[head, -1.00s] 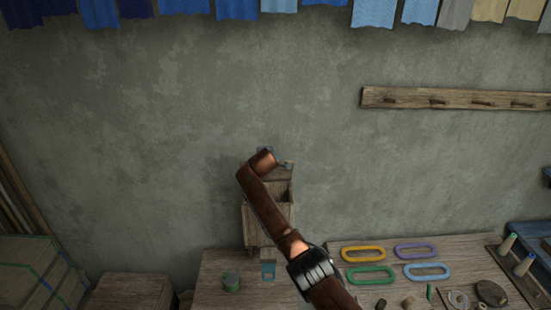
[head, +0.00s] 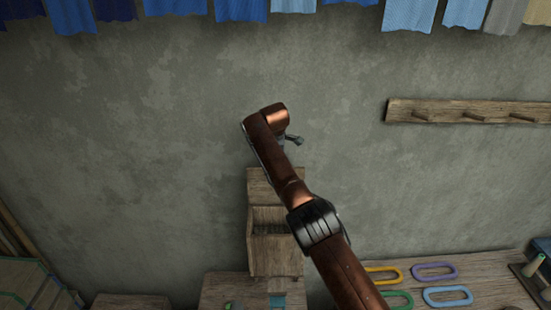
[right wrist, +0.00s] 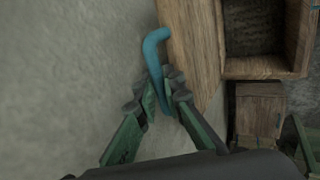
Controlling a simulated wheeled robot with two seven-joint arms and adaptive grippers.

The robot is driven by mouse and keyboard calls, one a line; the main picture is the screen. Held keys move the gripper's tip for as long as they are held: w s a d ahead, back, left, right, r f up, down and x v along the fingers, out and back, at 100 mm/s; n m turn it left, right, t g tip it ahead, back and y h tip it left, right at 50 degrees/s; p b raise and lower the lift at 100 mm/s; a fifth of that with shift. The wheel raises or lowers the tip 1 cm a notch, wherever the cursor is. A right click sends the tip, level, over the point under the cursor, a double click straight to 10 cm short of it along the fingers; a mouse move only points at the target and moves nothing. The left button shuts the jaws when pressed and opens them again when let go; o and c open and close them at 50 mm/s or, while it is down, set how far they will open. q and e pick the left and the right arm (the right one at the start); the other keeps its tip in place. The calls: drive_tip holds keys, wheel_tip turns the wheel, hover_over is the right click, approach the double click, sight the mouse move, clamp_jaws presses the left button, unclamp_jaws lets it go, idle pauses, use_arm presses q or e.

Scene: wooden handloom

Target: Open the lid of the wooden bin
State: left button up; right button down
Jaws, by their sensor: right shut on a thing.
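The wooden bin (head: 276,262) stands against the wall in the head view. Its lid (head: 262,187) stands raised at the back, and the dark inside shows. In the right wrist view the bin's open top (right wrist: 262,68) is at the upper right, beside the wooden lid (right wrist: 195,45). A blue curved handle (right wrist: 154,50) is at the lid's edge. My right gripper (right wrist: 163,100) is shut on this handle at its lower part. In the head view my right gripper (head: 293,140) is small and partly hidden behind my wrist, above the lid. My left gripper is not in view.
A table at the lower right holds coloured loop-shaped pieces (head: 435,271). A peg rail (head: 465,112) is on the wall at right, and blue cloths (head: 240,10) hang along the top. The wall around the lid is bare.

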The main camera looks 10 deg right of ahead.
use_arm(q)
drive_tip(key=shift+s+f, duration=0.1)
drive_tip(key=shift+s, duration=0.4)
use_arm(e)
drive_tip(key=shift+s+a+f, duration=0.15)
drive_tip(key=shift+f, duration=0.05)
drive_tip(key=c, duration=2)
unclamp_jaws()
drive_tip(key=shift+c, duration=0.2)
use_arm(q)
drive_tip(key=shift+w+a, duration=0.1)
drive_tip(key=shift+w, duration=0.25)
use_arm(e)
drive_tip(key=shift+r, duration=0.1)
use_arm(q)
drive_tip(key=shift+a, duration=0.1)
use_arm(e)
drive_tip(key=shift+r, duration=0.1)
drive_tip(key=shift+r, duration=0.25)
drive_tip(key=d+v, duration=0.1)
drive_tip(key=v, duration=1)
drive_tip(key=shift+s+a, duration=0.2)
drive_tip(key=shift+a, duration=0.2)
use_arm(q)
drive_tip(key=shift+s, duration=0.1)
use_arm(e)
drive_tip(key=shift+a, duration=0.1)
